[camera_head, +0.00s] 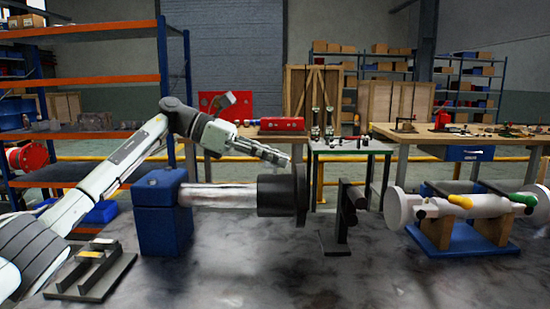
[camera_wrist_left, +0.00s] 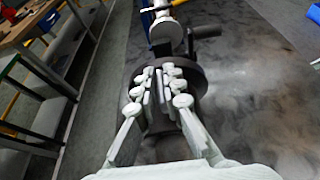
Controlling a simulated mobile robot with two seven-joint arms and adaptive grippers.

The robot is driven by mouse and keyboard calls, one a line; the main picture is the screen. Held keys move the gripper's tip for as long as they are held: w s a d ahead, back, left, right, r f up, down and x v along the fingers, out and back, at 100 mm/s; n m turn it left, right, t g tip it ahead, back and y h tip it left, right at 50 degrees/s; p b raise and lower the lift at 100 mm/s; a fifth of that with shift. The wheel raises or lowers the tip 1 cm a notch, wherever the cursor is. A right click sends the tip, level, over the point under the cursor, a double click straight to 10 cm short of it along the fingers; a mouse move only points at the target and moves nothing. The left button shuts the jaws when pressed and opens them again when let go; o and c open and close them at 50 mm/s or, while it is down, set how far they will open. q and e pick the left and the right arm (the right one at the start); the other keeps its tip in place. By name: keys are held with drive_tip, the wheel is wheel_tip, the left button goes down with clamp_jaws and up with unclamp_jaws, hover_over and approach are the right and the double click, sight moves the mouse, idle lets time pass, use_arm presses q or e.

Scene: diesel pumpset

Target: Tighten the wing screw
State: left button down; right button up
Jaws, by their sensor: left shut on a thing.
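My left gripper (camera_head: 283,161) reaches in from the left, above the black flanged cylinder (camera_head: 277,196) on the end of the pale pipe. In the left wrist view its two fingers (camera_wrist_left: 160,88) are nearly together in front of the black round flange (camera_wrist_left: 202,80). They are shut on a small dark thing between the pads, at the place of the wing screw. The fingers hide most of it, so its shape and how far it is turned cannot be seen. My right gripper is in neither view.
A blue block (camera_head: 160,215) holds the pipe's left end. A black stand (camera_head: 335,238) is just right of the flange. A white pipe (camera_head: 470,206) with yellow and green handles rests at the right. A dark fixture (camera_head: 92,272) lies front left.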

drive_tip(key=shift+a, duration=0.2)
use_arm(q)
drive_tip(key=c, duration=1.6)
unclamp_jaws()
drive_tip(key=shift+c, duration=0.2)
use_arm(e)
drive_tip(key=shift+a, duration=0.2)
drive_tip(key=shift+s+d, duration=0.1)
use_arm(q)
drive_tip(key=shift+a, duration=0.1)
drive_tip(key=v, duration=1.1)
drive_tip(key=shift+a+r, duration=0.25)
drive_tip(key=shift+a, duration=0.1)
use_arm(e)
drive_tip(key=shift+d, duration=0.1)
use_arm(q)
drive_tip(key=shift+s, duration=0.15)
